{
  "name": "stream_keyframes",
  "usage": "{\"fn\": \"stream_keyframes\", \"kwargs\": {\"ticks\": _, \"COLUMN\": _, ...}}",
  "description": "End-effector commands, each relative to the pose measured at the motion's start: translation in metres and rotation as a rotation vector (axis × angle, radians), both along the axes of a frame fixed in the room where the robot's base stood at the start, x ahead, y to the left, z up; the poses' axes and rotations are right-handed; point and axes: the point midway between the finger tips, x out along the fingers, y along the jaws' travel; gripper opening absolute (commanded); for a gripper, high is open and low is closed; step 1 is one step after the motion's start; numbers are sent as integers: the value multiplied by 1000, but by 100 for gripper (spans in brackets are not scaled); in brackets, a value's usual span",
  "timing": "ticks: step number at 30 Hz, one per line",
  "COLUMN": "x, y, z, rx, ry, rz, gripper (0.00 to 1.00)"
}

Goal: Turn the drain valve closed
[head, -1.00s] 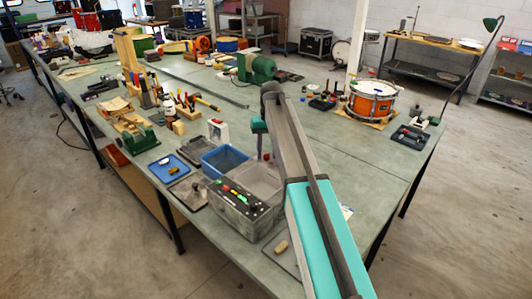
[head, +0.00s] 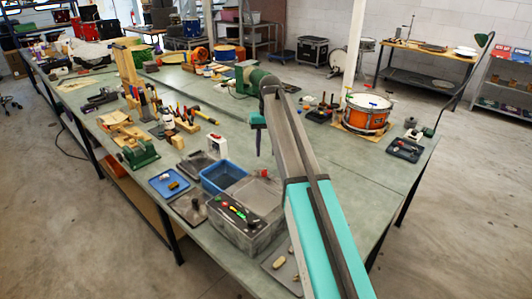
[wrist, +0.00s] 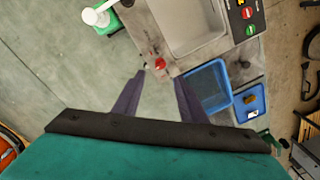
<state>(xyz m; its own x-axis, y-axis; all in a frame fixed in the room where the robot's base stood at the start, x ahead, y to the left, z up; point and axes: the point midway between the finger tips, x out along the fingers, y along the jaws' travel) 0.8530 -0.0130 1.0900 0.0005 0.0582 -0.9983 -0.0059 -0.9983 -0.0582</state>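The drain valve (wrist: 160,63) shows in the wrist view as a small red handle on a grey end ledge of the cleaner's basin (wrist: 187,27). A small reddish spot by the basin in the head view (head: 264,173) seems to be the same valve. My gripper (wrist: 160,76) is open, its two dark fingers apart and empty. The valve appears just beyond the fingertips, between their lines; the gap in depth is hard to judge. In the head view my gripper (head: 257,143) hangs above the bench, behind the basin. The valve's exact handle angle is too small to tell.
The cleaner's control panel (head: 236,213) has coloured buttons. A blue bin (wrist: 209,86) and a blue tray (wrist: 249,102) stand beside it. A white item on a green base (wrist: 98,17) is at upper left in the wrist view. An orange drum (head: 367,112) stands farther right.

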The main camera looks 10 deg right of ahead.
Motion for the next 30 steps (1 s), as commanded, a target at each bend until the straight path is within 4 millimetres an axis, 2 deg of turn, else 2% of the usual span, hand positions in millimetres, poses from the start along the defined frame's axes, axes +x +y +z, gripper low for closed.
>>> {"fn": "stream_keyframes", "kwargs": {"ticks": 1, "x": 0, "y": -1, "z": 11, "rx": 0, "ry": -1, "rz": 0, "gripper": 38}}
{"fn": "stream_keyframes", "kwargs": {"ticks": 3, "x": 0, "y": -1, "z": 20, "rx": 0, "ry": -1, "rz": 0, "gripper": 38}}
{"fn": "stream_keyframes", "kwargs": {"ticks": 10, "x": 0, "y": -3, "z": 40, "rx": -1, "ry": 0, "rz": 0, "gripper": 38}}
{"fn": "stream_keyframes", "kwargs": {"ticks": 30, "x": -1, "y": -4, "z": 44, "rx": -1, "ry": 0, "rz": -1, "gripper": 38}}
